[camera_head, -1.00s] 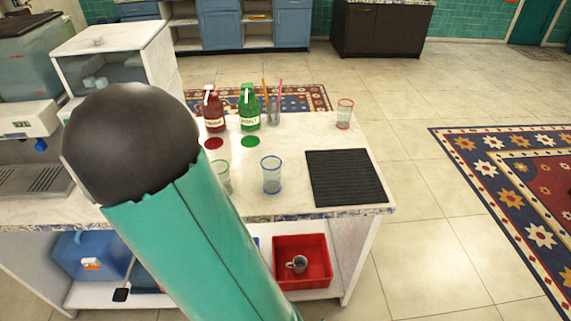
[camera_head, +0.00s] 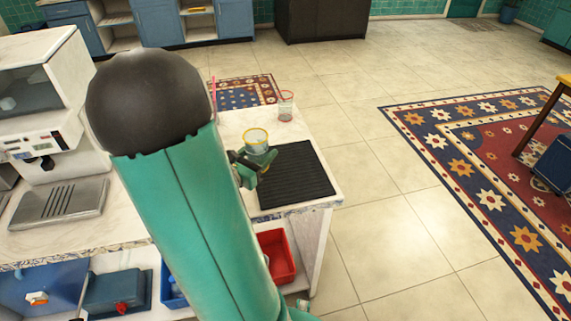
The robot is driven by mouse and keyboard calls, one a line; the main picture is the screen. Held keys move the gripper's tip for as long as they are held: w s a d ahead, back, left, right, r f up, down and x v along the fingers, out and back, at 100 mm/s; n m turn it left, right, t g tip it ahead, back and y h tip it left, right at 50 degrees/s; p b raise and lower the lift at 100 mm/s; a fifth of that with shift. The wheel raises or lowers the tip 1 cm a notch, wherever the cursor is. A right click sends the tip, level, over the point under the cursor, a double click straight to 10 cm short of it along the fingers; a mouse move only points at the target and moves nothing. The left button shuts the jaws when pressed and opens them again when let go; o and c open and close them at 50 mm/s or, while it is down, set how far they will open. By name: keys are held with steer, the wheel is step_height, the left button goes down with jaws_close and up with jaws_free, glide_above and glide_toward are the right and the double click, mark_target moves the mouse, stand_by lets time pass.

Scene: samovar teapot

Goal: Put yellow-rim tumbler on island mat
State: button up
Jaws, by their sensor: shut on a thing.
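The yellow-rim tumbler (camera_head: 256,139) is a clear glass with a yellow ring at its top. My gripper (camera_head: 259,160) is shut on it and holds it upright near the far left corner of the island mat. The island mat (camera_head: 298,177) is a black ribbed rectangle on the white counter. I cannot tell whether the tumbler's base is above the mat or just beyond its edge, as the gripper hides its lower part. My teal arm covers much of the counter to the left.
A red-rim tumbler (camera_head: 286,106) stands on the counter beyond the mat. A coffee machine (camera_head: 50,130) stands at the left. A red bin (camera_head: 277,256) sits on the shelf below. The mat's surface looks bare.

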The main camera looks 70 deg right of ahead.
steer(key=s+d+f, duration=0.1)
steer(key=d+f, duration=0.1)
steer(key=s+d+f, duration=0.1)
steer(key=d+f, duration=0.1)
steer(key=d, duration=0.1)
steer(key=s+d+f, duration=0.2)
steer(key=f, duration=0.1)
steer(key=shift+d+f, duration=0.1)
steer(key=shift+d, duration=0.05)
steer(key=shift+d+f, duration=0.15)
steer(key=shift+f, duration=0.75)
steer(key=shift+d+f, duration=0.1)
steer(key=shift+f, duration=0.8)
steer(key=shift+f, duration=0.1)
steer(key=o, duration=1)
steer(key=shift+c, duration=0.2)
steer(key=v, duration=1.2)
steer(key=shift+s, duration=0.1)
